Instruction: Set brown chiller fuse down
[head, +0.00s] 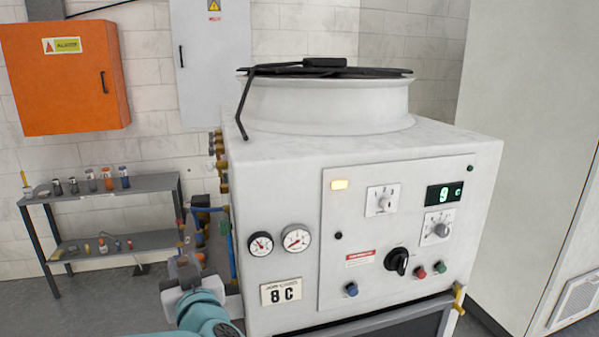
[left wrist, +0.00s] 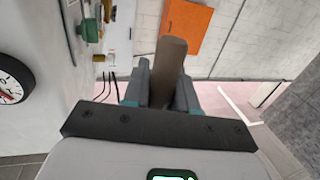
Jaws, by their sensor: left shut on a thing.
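My left gripper (head: 184,273) is at the lower left of the chiller in the head view, near its pipes. In the left wrist view the fingers of this gripper (left wrist: 160,88) are shut on the brown chiller fuse (left wrist: 170,62). The fuse is a plain brown cylinder that sticks out beyond the fingertips; its lower part is hidden between them. In the head view the fuse is too small to tell apart clearly. My right gripper is in neither view.
The white chiller (head: 285,180) with gauges and knobs fills the middle. Brass valves and pipes (head: 222,165) line its left side. A grey two-level shelf (head: 150,184) with several small cylinders stands at the left. An orange cabinet (head: 65,80) hangs above it.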

